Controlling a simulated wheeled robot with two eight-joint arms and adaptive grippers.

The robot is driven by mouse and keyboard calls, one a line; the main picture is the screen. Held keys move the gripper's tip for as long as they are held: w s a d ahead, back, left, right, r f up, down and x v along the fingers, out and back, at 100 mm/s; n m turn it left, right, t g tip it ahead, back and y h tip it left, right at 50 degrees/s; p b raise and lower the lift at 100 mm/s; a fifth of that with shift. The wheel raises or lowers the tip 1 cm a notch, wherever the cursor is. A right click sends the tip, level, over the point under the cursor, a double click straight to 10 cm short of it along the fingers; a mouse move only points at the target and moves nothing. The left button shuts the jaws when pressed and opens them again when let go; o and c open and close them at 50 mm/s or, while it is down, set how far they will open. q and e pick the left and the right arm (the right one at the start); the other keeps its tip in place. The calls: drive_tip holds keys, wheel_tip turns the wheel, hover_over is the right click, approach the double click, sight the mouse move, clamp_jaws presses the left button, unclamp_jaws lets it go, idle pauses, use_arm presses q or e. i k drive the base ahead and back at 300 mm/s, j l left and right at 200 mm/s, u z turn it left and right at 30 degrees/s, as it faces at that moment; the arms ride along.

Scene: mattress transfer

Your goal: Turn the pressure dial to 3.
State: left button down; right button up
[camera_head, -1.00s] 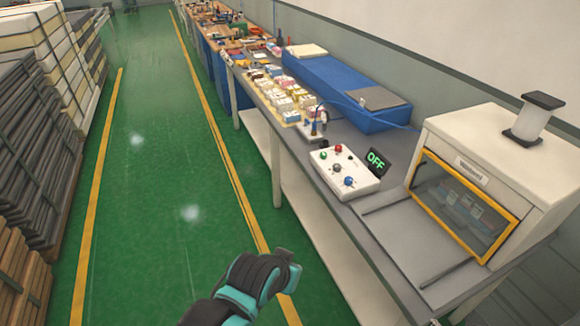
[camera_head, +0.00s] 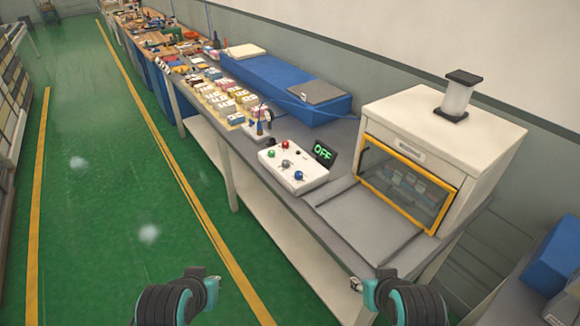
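A white control box (camera_head: 312,181) sits on the bench, with a green button (camera_head: 271,154), a red button (camera_head: 286,145), a grey knob (camera_head: 285,164) and a blue knob (camera_head: 299,175) on top. I cannot tell which knob is the pressure dial, and no scale numbers are readable. A black display (camera_head: 324,153) behind the box shows "OFF" in green. My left gripper (camera_head: 200,280) is low in the picture, over the floor left of the bench. My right gripper (camera_head: 368,285) is low, at the bench's front edge. Both are apart from the box; their fingers do not show clearly.
A white machine (camera_head: 480,130) with a yellow-framed window stands right of the box, with a flat grey plate (camera_head: 365,220) before it. Small boxes (camera_head: 220,100) and a long blue case (camera_head: 270,80) lie farther along the bench. The green floor (camera_head: 110,180) is clear.

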sight(298, 175)
drive_tip(key=i+j, duration=0.15)
drive_tip(key=i, duration=0.4)
drive_tip(key=i+j, duration=0.1)
drive_tip(key=i, duration=0.5)
drive_tip(key=j+u, duration=0.05)
